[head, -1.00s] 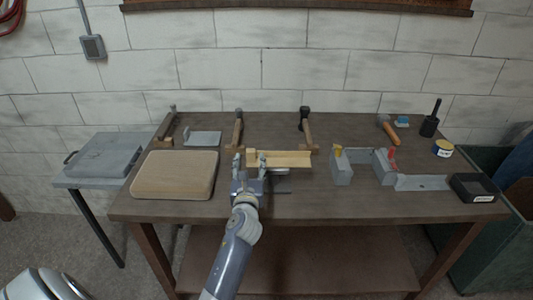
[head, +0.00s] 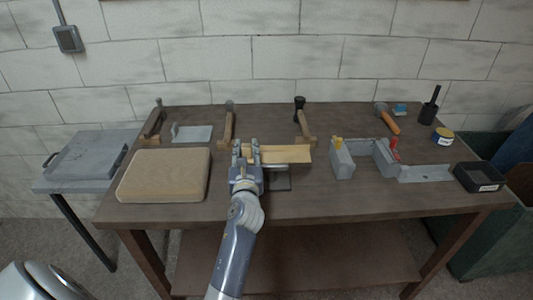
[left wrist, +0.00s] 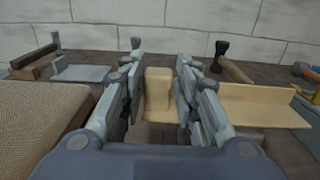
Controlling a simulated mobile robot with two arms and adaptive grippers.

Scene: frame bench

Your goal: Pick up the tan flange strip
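The tan flange strip (head: 285,154) lies near the middle of the bench, in front of the wooden clamps. It shows as a long L-shaped piece at the right of the left wrist view (left wrist: 262,106). My left gripper (head: 247,150) is at the strip's left end. In the left wrist view its two fingers (left wrist: 159,82) stand apart on either side of an upright tan block-like part (left wrist: 158,92), with narrow gaps visible. The right finger hides where this part meets the long strip. My right gripper is not in view.
A tan padded board (head: 165,176) lies left of the gripper. Grey blocks (head: 342,160) with yellow and red pieces stand to the right. A black bin (head: 479,177) is at the right edge. The bench front is clear.

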